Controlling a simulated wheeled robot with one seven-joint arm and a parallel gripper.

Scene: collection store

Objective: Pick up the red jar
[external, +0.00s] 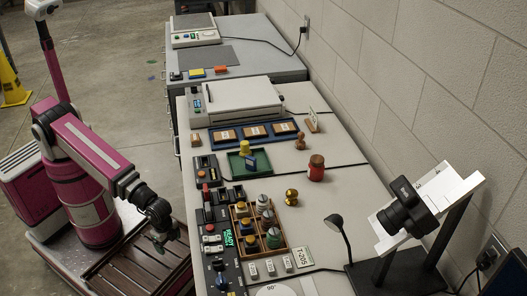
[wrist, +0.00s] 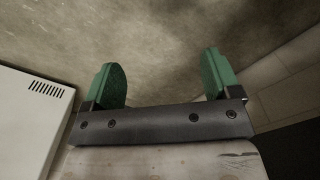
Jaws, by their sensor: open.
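The red jar (external: 316,168) stands upright on the white worktop, right of the middle in the external view. It has a red body and a brown lid. My gripper (external: 160,235) hangs low at the left, off the worktop's near-left edge and well apart from the jar. In the wrist view my gripper (wrist: 165,82) shows two green finger pads spread wide with nothing between them. The wrist view faces the floor and the jar is not in it.
A brass knob-like object (external: 291,197) stands just below the jar. A wooden compartment tray (external: 283,248) of small pots and a green tray (external: 262,168) lie to its left. A desk lamp (external: 338,226) and a camera on a stand (external: 405,207) stand at the right.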

